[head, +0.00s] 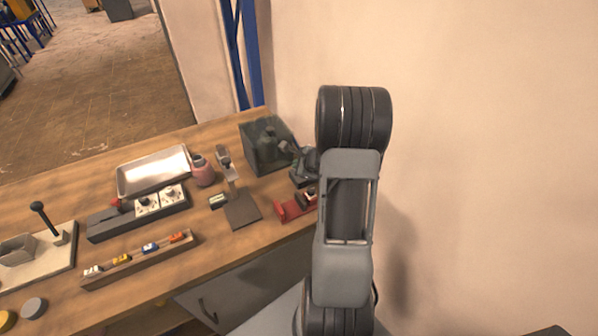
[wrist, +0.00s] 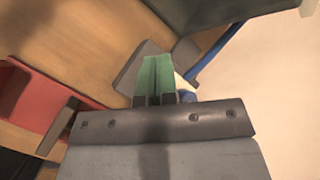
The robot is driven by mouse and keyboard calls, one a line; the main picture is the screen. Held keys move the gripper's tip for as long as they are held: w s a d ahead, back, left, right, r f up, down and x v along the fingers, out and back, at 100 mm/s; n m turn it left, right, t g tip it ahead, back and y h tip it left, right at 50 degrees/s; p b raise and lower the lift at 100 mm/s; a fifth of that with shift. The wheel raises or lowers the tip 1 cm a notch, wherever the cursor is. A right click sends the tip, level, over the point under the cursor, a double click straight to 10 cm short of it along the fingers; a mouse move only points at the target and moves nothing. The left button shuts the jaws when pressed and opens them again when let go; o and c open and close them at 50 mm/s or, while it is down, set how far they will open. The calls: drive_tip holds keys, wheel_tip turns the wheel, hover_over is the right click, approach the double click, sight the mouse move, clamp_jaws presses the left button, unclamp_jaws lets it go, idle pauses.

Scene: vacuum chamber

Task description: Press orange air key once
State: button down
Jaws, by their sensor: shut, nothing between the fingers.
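A wooden strip (head: 140,265) near the bench's front edge carries a row of small keys: white (head: 93,270), yellow (head: 122,259), blue (head: 150,247) and orange (head: 178,237). The orange key is at the right end of the row. My gripper (head: 286,147) is to the right of and behind the orange key, near the dark box, partly hidden by my arm. In the wrist view my gripper's green fingers (wrist: 155,75) are shut together and empty. The orange key does not show in the wrist view.
A dark see-through box (head: 258,133) stands at the back right. A red stand (head: 290,209) and a grey upright stand (head: 241,210) are between my gripper and the strip. A switch box (head: 112,224), a pink jar (head: 203,172) and a metal tray (head: 150,166) are behind the strip.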

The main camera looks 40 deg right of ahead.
drive_tip(key=shift+f+b, duration=0.5)
drive_tip(key=shift+b, duration=0.15)
idle(0.5)
drive_tip(key=shift+r, duration=0.15)
drive_tip(key=shift+r+p, duration=0.6)
drive_tip(key=shift+r, duration=0.15)
drive_tip(key=shift+r, duration=0.1)
drive_tip(key=shift+r+p, duration=1.9)
drive_tip(key=shift+r, duration=0.55)
